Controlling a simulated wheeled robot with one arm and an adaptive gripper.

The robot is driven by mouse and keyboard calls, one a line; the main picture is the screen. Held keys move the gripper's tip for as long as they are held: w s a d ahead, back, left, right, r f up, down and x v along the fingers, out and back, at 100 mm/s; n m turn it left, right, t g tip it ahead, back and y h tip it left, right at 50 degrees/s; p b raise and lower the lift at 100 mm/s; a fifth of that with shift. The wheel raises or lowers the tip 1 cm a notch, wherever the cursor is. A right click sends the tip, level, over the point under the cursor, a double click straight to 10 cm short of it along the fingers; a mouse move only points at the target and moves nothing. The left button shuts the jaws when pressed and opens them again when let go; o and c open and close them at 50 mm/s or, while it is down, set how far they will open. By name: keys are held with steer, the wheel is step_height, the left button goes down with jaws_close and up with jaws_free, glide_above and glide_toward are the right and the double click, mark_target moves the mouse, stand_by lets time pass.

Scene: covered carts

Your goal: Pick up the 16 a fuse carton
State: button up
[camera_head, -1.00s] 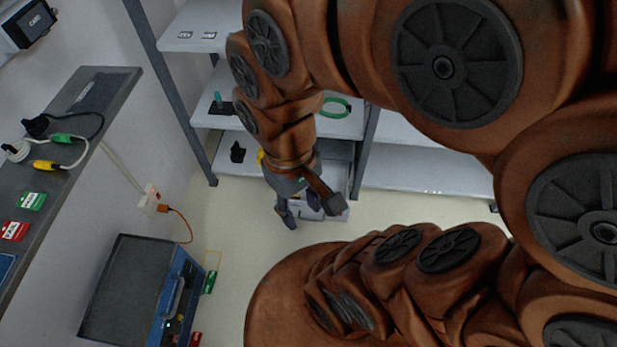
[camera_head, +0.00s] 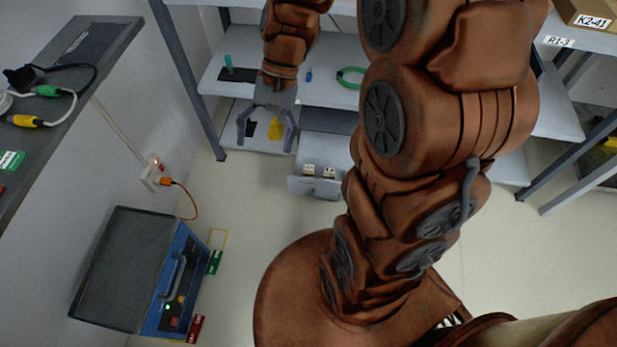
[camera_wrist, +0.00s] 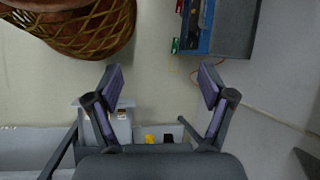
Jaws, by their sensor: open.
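Two small pale cartons with dark marks stand side by side in the open grey drawer (camera_head: 301,188) under the shelf, a left one (camera_head: 308,170) and a right one (camera_head: 328,173). Their print is too small to read, so I cannot tell which is the 16 A fuse carton. In the wrist view a carton top (camera_wrist: 121,114) shows in the drawer, partly behind a finger. My gripper (camera_head: 266,146) is open and empty, left of the drawer in the head view. Its spread fingers (camera_wrist: 160,76) have only floor between their tips in the wrist view.
A yellow item (camera_head: 275,128) and a black item (camera_head: 251,129) are on the low shelf behind my gripper. A blue-and-black case (camera_head: 130,268) with red and green tags stands on the floor at left. A table (camera_head: 75,75) with cables stands at far left. Floor before the drawer is clear.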

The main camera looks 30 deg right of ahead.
steer(key=w+d+f+m+t+y+b, duration=0.1)
steer(key=w+d+f+m+y+b, duration=0.15)
steer(key=w+f, duration=0.4)
steer(key=w+d+f+m+t+y+b, duration=0.1)
steer(key=w+d+f+m+b, duration=0.15)
steer(key=w+f+b, duration=0.35)
steer(key=m+t+y+b, duration=0.2)
steer(key=m+t+b, duration=0.7)
steer(key=m+b, duration=0.6)
glide_toward(312, 169)
steer(key=shift+a, duration=0.6)
steer(key=b+x, duration=0.1)
steer(key=x, duration=0.2)
steer(key=b+x, duration=0.1)
steer(key=x, duration=0.2)
steer(key=shift+w+f+b, duration=0.3)
steer(key=shift+f, duration=0.05)
steer(key=shift+w+a+f+t, duration=0.15)
steer(key=shift+w+a+t, duration=0.15)
steer(key=shift+w, duration=0.05)
steer(key=shift+h, duration=0.25)
steer(key=shift+c, duration=0.2)
steer(key=c, duration=1.2)
